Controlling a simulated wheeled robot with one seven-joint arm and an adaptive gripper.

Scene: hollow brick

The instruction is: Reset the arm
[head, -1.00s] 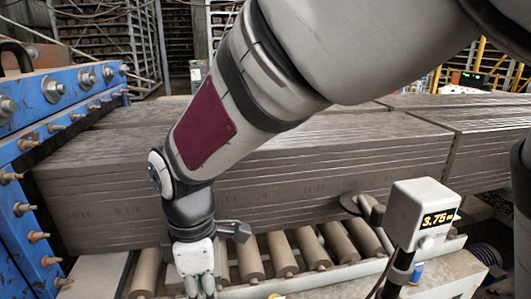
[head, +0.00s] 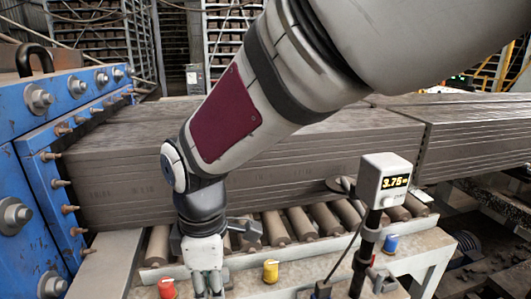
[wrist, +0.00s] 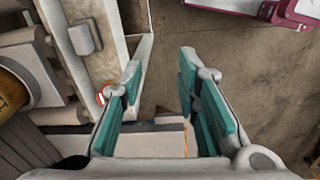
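My gripper (head: 208,292) hangs fingers-down at the lower middle of the head view, in front of the roller conveyor (head: 275,228). Its tips run to the bottom edge of that view. In the wrist view my gripper (wrist: 164,68) has its two teal-padded fingers spread apart, with nothing between them. Bare floor (wrist: 160,75) shows through the gap. My arm comes down from the upper right and covers part of the long grey layered clay block (head: 300,165).
A blue machine frame with bolts (head: 45,165) stands left. Red (head: 167,289), yellow (head: 271,271) and blue (head: 390,243) buttons sit along the conveyor's front. Brown floor (wrist: 245,75) is open at right in the wrist view.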

